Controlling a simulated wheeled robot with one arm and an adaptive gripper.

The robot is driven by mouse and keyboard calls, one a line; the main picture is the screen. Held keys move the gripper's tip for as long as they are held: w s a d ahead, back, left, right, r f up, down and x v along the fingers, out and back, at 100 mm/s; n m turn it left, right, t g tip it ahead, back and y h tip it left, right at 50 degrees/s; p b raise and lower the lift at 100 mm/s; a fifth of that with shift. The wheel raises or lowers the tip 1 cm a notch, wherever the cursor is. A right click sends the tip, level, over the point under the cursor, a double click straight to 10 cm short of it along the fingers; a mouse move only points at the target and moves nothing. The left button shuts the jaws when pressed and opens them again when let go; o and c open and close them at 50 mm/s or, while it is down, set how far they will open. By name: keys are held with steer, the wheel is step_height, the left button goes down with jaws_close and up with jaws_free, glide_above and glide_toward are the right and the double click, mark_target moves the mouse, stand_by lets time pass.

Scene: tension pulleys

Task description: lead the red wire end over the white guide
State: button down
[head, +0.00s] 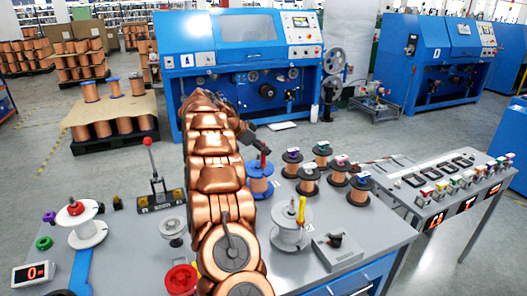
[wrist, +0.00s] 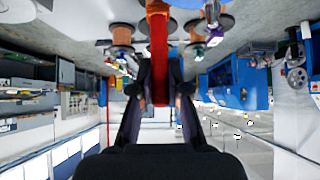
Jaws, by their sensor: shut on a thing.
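My gripper (wrist: 159,80) is shut on a red piece, taken to be the red wire end (wrist: 158,50), which runs between the two dark fingers. In the head view my gripper (head: 256,142) is above a blue-flanged copper spool (head: 260,184), with the red piece (head: 264,158) hanging just over it. I cannot tell whether they touch. Several pale wheels could be the white guide: a white one with a red top (head: 82,230) at left, a small grey-white one (head: 172,228), and a larger one with a yellow handle (head: 291,236). My gripper is apart from all three.
Several small copper spools (head: 308,180) stand right of my gripper. A stand with a red-knobbed lever (head: 160,197) is left of my arm. A red wheel (head: 181,279) and a grey block (head: 338,250) are near the front. Blue machines (head: 240,70) stand behind the bench.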

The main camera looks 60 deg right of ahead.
steer(key=shift+r, duration=0.35)
steer(key=shift+w+a+f, duration=0.1)
steer(key=shift+w, duration=0.05)
